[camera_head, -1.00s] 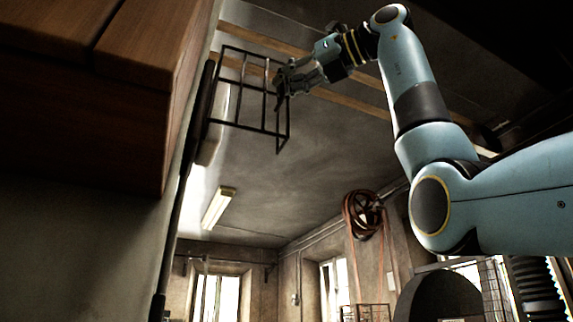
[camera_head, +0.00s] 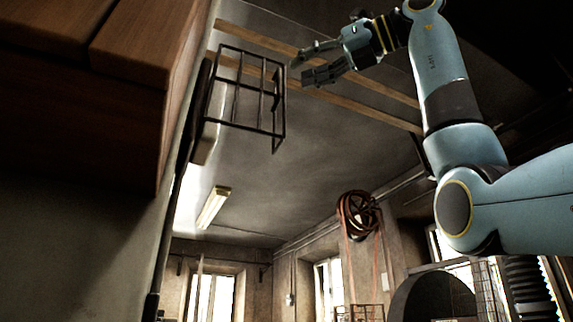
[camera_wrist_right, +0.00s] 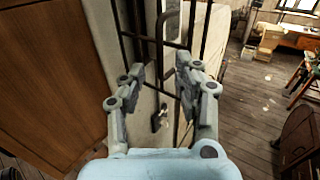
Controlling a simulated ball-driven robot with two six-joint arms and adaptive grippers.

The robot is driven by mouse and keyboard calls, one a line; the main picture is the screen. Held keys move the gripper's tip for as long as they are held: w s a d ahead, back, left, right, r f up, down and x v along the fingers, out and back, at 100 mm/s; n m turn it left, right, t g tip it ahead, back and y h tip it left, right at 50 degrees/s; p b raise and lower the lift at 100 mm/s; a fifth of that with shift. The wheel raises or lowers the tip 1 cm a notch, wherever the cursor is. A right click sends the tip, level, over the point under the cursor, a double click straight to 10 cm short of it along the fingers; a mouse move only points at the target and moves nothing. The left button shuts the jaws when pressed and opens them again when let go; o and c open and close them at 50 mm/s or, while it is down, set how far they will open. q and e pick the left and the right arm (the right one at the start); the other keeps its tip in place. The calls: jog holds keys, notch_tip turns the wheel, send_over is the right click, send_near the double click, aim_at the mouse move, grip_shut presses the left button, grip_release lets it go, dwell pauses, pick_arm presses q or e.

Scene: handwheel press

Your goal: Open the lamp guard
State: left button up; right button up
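The lamp guard (camera_head: 235,122) is a black wire cage standing out from the wall at the upper left of the head view. A pale lamp body (camera_head: 208,140) shows partly behind it. My right gripper (camera_head: 298,70) is open and empty, just right of the cage's outer bars, with a small gap in the picture. In the right wrist view the open fingers (camera_wrist_right: 166,82) face the dark bars of the guard (camera_wrist_right: 122,35); I cannot tell how far off these are. Whether the guard's latch is free cannot be told. My left gripper is not in view.
A brown wooden cabinet (camera_head: 90,120) fills the left side, close to the guard. A ceiling light (camera_head: 213,207) and a hose reel (camera_head: 358,213) are farther back. The space right of the guard, below my right arm, looks clear.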

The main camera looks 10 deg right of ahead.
jog(key=v, duration=0.6)
dwell(0.4)
